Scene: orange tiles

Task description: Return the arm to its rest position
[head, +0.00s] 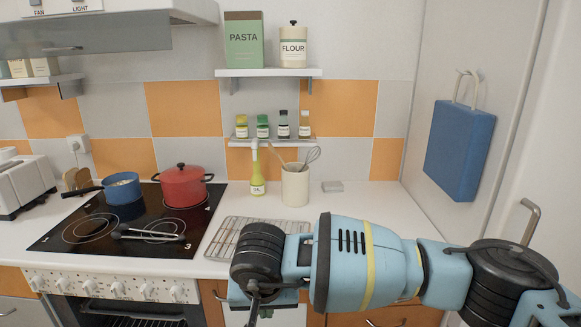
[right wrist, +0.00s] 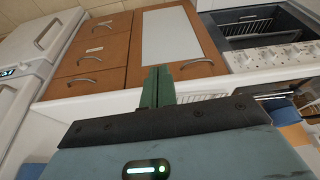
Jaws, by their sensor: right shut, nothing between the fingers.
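My right arm (head: 365,262) reaches in from the right in the head view, light blue with black joints, bent across the front of the counter. Its wrist end is low in the middle of the picture, in front of the wire rack. The right gripper shows in the right wrist view, where its green fingers (right wrist: 158,86) are together with nothing between them. They point towards orange drawer fronts and a pale panel. My left gripper is not in view.
A wire rack (head: 245,236) lies on the counter (head: 345,203) behind my wrist. A red pot (head: 183,187) and a blue pan (head: 123,190) stand on the black hob (head: 75,236). A utensil jar (head: 295,187) and oil bottle (head: 257,180) stand near the wall. A door handle (head: 530,220) is at right.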

